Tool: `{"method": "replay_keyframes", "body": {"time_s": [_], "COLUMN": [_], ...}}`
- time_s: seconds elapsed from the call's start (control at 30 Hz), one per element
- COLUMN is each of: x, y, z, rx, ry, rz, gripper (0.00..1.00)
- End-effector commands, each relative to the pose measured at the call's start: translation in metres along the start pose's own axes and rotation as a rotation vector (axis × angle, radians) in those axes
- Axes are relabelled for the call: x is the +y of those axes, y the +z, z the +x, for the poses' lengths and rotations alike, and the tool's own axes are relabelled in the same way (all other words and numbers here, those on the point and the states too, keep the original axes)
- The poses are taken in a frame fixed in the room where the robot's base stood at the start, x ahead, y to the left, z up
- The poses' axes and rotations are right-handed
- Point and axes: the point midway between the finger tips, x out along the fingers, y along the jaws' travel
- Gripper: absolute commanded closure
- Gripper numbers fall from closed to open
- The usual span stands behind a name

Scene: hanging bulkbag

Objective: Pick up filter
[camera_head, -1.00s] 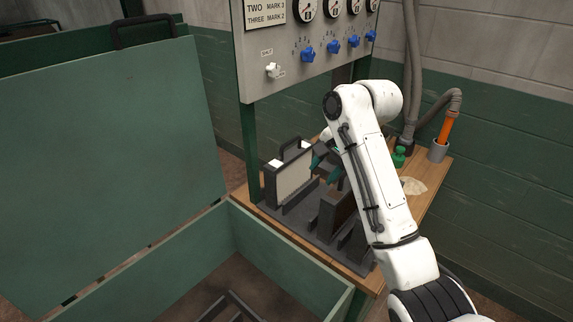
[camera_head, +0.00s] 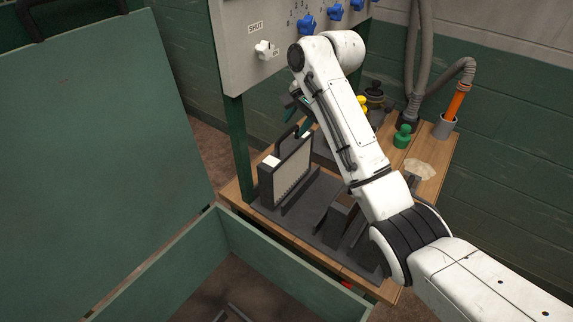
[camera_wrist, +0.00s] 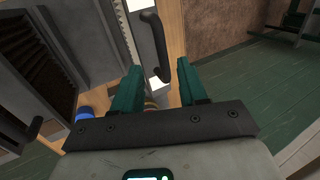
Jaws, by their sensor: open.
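The filter (camera_head: 288,172) is a dark-framed panel with a pale face, standing upright in a dark rack (camera_head: 322,200) on the wooden bench. Its black handle (camera_wrist: 155,45) shows in the wrist view, near and partly between the fingertips. My gripper (camera_wrist: 158,82) has two green fingers, spread apart with nothing clamped between them. In the head view my gripper (camera_head: 302,112) is just above the filter's top edge, partly hidden by my arm. I cannot tell whether a finger touches the handle. A second, dark pleated unit (camera_wrist: 30,70) is at the left of the wrist view.
A grey control panel (camera_head: 235,40) with blue knobs overhangs the bench on a green post (camera_head: 239,150). An open green bin (camera_head: 290,275) is in front. Green (camera_head: 402,136) and yellow-topped containers, a cloth (camera_head: 420,168) and a hose (camera_head: 418,60) are behind and right of my arm.

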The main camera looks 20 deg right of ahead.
Motion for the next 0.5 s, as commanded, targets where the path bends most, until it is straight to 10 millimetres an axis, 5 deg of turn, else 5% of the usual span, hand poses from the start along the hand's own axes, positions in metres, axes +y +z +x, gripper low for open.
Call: {"method": "replay_keyframes", "body": {"time_s": [0.5], "x": [-0.005], "y": [0.001], "z": [0.053], "rx": [0.0], "ry": [0.001], "rz": [0.001], "gripper": [0.58]}}
